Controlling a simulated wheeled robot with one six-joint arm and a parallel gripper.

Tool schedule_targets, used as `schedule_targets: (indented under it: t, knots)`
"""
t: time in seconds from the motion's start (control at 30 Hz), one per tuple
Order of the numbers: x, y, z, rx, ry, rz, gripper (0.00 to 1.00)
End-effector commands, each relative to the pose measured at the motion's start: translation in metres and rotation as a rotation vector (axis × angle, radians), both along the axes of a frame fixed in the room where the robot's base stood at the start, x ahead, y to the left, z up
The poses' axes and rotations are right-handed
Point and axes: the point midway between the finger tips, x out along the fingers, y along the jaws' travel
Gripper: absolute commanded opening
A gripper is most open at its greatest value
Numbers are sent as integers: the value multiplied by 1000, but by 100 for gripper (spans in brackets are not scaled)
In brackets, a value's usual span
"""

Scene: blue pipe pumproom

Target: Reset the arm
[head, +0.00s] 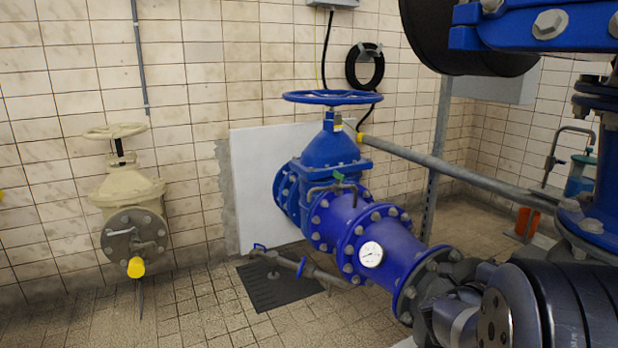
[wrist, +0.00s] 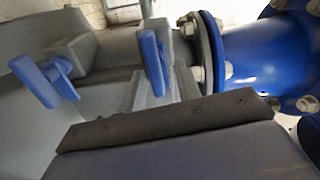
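My gripper (wrist: 98,70) shows in the wrist view as two blue-tipped fingers on grey blocks. The fingers are apart, with nothing visible held between them. A dark bolted bar and a grey surface fill the lower part of that view. A blue flanged pipe (wrist: 265,60) lies to the right of the fingers; I cannot tell the distance. In the head view dark rounded parts fill the lower right corner, and my gripper cannot be made out there.
A blue valve (head: 330,150) with a handwheel and gauge (head: 371,254) stands mid-view. A cream valve (head: 125,190) stands left. A grey pipe (head: 450,168) runs across to the right. Large blue pipework (head: 545,25) crowds the upper right. Tiled floor (head: 190,310) is clear at front left.

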Motion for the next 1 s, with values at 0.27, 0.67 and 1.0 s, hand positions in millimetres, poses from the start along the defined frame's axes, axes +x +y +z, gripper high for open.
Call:
schedule_targets:
  t: [0.27,0.67,1.0]
  knots:
    - [0,0,4,-42,102,0,33]
    - [0,1,2,-51,122,0,33]
    - [-1,6,-8,-49,166,30,33]
